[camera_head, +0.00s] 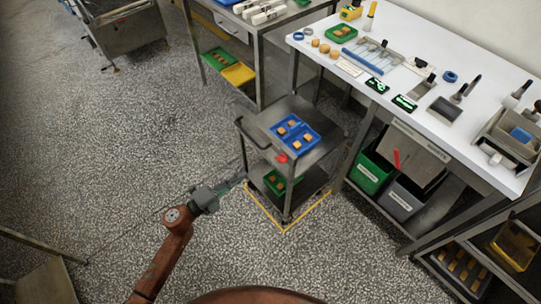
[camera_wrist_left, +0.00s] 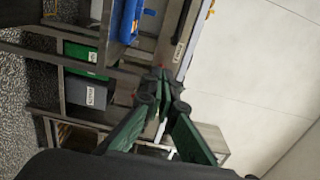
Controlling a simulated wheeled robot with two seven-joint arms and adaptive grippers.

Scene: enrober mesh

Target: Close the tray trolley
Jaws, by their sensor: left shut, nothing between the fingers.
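The tray trolley (camera_head: 319,151) is a small grey metal cart with a top deck, a lower shelf and a handle at its left. A blue tray (camera_head: 287,124) with several orange-brown pieces lies on the top deck, and a green tray (camera_head: 270,183) lies on the lower shelf. A red part (camera_head: 282,158) sits at its near edge. My left gripper (camera_head: 240,179) is shut and empty, low beside the trolley's left side; contact cannot be told. Its dark green fingers (camera_wrist_left: 165,82) meet in the left wrist view. My right gripper is not in view.
The trolley stands within a yellow floor outline (camera_head: 301,221). A long white workbench (camera_head: 455,50) with tools is at right, with a green bin (camera_head: 371,168) and a grey bin (camera_head: 402,200) beneath. Another metal table (camera_head: 256,60) stands behind.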

